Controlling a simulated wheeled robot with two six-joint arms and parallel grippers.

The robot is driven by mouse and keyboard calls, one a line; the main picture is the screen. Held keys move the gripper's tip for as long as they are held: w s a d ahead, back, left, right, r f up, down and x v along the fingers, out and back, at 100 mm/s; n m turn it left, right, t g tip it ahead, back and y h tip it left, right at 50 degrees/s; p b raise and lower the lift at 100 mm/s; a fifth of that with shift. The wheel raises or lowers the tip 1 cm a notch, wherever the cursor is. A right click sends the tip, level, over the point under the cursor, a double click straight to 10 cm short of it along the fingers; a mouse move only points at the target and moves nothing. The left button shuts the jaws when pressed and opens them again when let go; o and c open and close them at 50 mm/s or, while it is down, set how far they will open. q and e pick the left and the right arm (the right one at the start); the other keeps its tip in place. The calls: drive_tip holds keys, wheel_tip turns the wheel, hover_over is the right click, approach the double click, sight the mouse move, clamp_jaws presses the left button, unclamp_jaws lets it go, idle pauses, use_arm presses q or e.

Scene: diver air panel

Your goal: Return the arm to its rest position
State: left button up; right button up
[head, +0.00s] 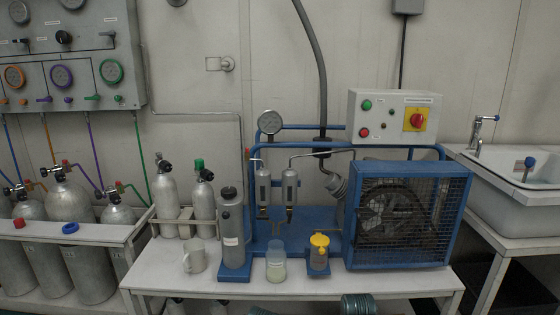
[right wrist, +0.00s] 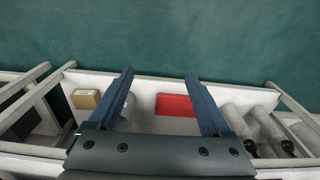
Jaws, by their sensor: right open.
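My right gripper (right wrist: 158,76) shows in the right wrist view with its two dark blue fingers spread apart. Nothing is held between them. A flat red item (right wrist: 175,105) lies on a white surface beyond and below the fingers; I cannot tell the distance. Neither gripper nor arm shows in the head view, and my left gripper is in no view.
The head view shows a bench (head: 190,279) with a blue-framed compressor (head: 405,215), a mug (head: 195,256) and a beaker (head: 276,264). A cylinder rack and gauge panel (head: 75,60) stand left, a sink (head: 520,190) right. A small box (right wrist: 86,98) and green floor show below my wrist.

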drive_tip(key=s+a+n+h, duration=0.1)
drive_tip(key=s+a+n, duration=0.4)
drive_tip(key=a, duration=0.6)
wheel_tip(320, 180, up, 37)
drive_tip(key=m+p, duration=0.1)
drive_tip(key=p, duration=3.5)
drive_tip(key=shift+s+d+g+p, duration=0.15)
drive_tip(key=shift+s+g+p, duration=0.15)
drive_tip(key=shift+g, duration=0.1)
